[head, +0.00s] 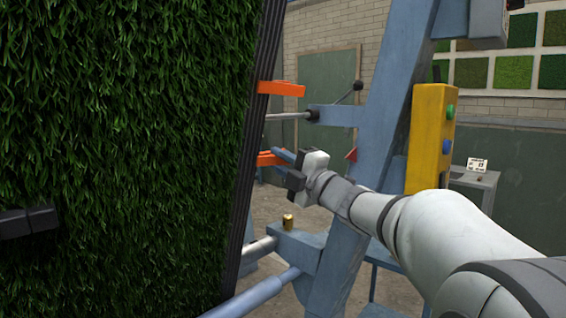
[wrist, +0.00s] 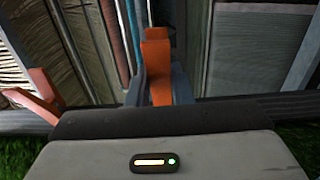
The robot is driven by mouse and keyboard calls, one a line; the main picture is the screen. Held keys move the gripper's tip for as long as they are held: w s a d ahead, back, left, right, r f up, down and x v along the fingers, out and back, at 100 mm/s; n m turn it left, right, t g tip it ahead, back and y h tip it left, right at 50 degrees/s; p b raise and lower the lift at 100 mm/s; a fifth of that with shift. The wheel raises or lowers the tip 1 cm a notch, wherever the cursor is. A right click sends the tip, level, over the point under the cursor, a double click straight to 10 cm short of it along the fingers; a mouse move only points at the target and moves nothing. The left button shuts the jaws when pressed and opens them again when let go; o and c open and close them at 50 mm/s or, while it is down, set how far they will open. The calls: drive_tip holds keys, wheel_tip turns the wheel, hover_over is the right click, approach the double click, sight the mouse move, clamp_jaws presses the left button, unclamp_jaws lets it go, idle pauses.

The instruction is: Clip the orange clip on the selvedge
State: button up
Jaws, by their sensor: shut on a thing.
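An orange clip (head: 268,160) is held between the fingers of my gripper (head: 283,157). It also stands upright between the fingers in the wrist view (wrist: 157,62). In the head view its left end meets the dark ribbed selvedge (head: 254,130) of the hanging turf. I cannot tell whether its jaws are around the edge or only beside it. The selvedge crosses the wrist view as a dark band (wrist: 282,108). A second orange clip (head: 280,89) sits higher on the selvedge, sticking out to the right; it shows at left in the wrist view (wrist: 35,104).
Green turf (head: 120,130) fills the left of the head view. A blue steel frame (head: 375,130) with rods stands behind my gripper, carrying a yellow control box (head: 430,135). A small brass piece (head: 288,221) sits on the frame's lower block. Bare floor shows below.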

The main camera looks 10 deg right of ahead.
sight(267, 162)
drive_tip(key=shift+s+a, duration=0.1)
drive_tip(key=shift+a, duration=0.05)
drive_tip(key=shift+s+a+b, duration=0.2)
drive_tip(key=shift+a+b, duration=0.1)
drive_tip(key=shift+b, duration=0.05)
drive_tip(key=shift+s+a+b, duration=0.55)
drive_tip(key=shift+a+b, duration=0.05)
drive_tip(key=shift+a, duration=0.2)
idle(0.8)
idle(1.2)
drive_tip(key=o, duration=0.7)
drive_tip(key=shift+s+d, duration=0.1)
drive_tip(key=shift+s, duration=0.05)
drive_tip(key=shift+o, duration=1.3)
